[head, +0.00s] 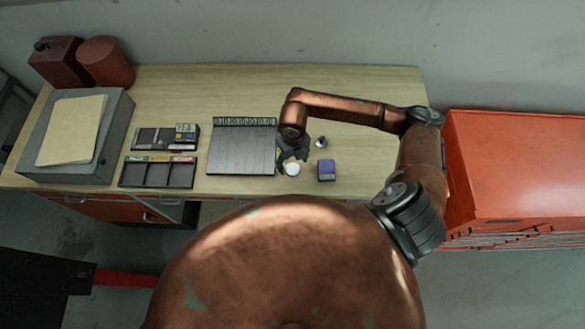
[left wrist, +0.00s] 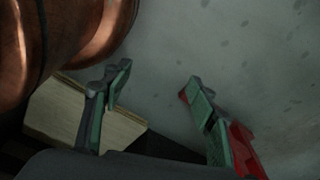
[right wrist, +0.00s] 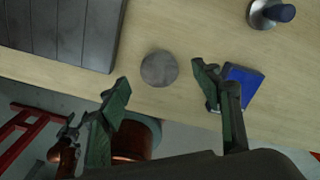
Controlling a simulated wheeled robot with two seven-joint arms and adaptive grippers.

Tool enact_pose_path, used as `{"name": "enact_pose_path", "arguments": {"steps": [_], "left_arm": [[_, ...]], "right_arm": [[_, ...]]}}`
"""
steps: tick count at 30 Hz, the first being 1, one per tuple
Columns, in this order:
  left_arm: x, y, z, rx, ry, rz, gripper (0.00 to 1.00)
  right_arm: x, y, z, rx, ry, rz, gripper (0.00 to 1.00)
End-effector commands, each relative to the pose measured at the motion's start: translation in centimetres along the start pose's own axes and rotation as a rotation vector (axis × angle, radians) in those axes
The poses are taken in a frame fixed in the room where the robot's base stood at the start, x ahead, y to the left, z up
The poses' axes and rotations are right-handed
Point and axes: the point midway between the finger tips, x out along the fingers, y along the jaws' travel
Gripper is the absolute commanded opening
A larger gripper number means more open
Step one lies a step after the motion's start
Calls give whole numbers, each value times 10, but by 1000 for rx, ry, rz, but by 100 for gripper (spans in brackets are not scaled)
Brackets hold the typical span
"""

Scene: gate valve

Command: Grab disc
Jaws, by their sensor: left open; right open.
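The disc (head: 292,169) is a small, round, pale piece lying flat on the wooden table, right of the grey slatted tray. In the right wrist view the disc (right wrist: 159,69) looks grey and sits a little beyond the gap between the fingertips. My right gripper (head: 290,155) is open and empty, close above the disc, with its fingers (right wrist: 163,92) on either side of the gap and apart from the disc. My left gripper (left wrist: 157,86) is open and empty in the left wrist view, away from the disc, over the floor and a table corner.
A blue box (head: 326,171) and a small metal knobbed part (head: 321,142) stand close right of the disc. The grey slatted tray (head: 240,152) lies left. A three-slot tray (head: 158,172) and a gauge unit (head: 166,137) are farther left. A red cabinet (head: 515,165) stands at right.

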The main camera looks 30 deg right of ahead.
Motion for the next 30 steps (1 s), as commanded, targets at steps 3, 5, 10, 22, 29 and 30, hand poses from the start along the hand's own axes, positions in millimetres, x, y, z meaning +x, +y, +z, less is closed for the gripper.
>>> {"name": "enact_pose_path", "arguments": {"steps": [3,5,10,22,29,30], "left_arm": [[-10,0,5,-1,-7,0,53],[-12,0,8,-2,-11,0,53],[-12,1,14,-3,-20,1,53],[-12,0,12,-2,-17,1,53],[-12,0,9,-2,-13,0,53],[-12,0,9,-2,-13,0,53]], "right_arm": [[16,2,-2,3,3,0,59],[24,2,-2,3,3,0,59],[33,1,-2,2,0,-1,59],[33,1,-2,2,0,-1,43],[33,1,-2,2,0,-1,27],[33,1,-2,2,0,-1,24]]}}
